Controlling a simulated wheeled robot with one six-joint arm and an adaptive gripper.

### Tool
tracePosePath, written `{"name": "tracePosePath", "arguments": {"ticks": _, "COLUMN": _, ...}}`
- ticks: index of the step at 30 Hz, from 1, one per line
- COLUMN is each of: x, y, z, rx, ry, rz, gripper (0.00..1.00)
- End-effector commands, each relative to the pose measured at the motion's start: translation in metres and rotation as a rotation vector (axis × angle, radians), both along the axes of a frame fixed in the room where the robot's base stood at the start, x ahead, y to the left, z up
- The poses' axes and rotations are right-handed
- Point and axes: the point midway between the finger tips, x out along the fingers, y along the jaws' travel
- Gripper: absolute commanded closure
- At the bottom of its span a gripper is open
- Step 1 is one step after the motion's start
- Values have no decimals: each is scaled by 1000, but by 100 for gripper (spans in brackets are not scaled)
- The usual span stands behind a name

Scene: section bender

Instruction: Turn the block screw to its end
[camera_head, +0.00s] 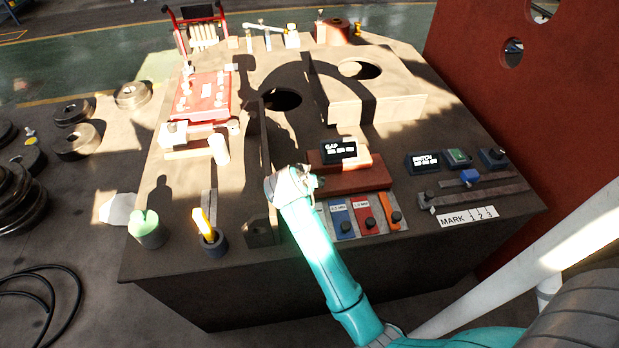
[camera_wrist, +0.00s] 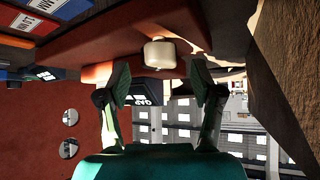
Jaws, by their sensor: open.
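My gripper (camera_wrist: 160,84) is open in the wrist view, with its two dark fingers spread apart and nothing between the tips. A pale rounded knob (camera_wrist: 160,53), which looks like the block screw's head, is just beyond the fingertips, roughly centred between them. It sticks out of a red-brown block (camera_wrist: 110,53). In the head view my gripper (camera_head: 312,182) is at the left end of the red-brown block (camera_head: 352,177) on the dark bench. The wrist and gripper hide the knob there, and I cannot make out contact.
A GAP display (camera_head: 339,150) stands behind the block. Blue, red and orange labelled plates (camera_head: 366,214) lie in front of it. A dark upright plate (camera_head: 265,160) is close to the left of my gripper. A cup with a yellow-handled tool (camera_head: 212,240) stands farther left.

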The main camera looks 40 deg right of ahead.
Motion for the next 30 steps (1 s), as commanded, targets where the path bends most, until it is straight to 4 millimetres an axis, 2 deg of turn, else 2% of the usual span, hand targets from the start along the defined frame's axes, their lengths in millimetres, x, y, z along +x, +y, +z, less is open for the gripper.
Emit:
{"name": "tracePosePath", "arguments": {"ticks": 6, "x": 5, "y": -10, "z": -11, "rx": -1, "ry": 0, "rz": 0, "gripper": 34}}
{"name": "tracePosePath", "arguments": {"ticks": 15, "x": 6, "y": -11, "z": -12, "rx": -1, "ry": -1, "rz": 1, "gripper": 34}}
{"name": "tracePosePath", "arguments": {"ticks": 22, "x": 6, "y": -11, "z": -12, "rx": -1, "ry": -1, "rz": 1, "gripper": 91}}
{"name": "tracePosePath", "arguments": {"ticks": 23, "x": 6, "y": -11, "z": -12, "rx": -1, "ry": -1, "rz": 1, "gripper": 94}}
{"name": "tracePosePath", "arguments": {"ticks": 30, "x": 6, "y": -11, "z": -12, "rx": 0, "ry": -1, "rz": 18, "gripper": 94}}
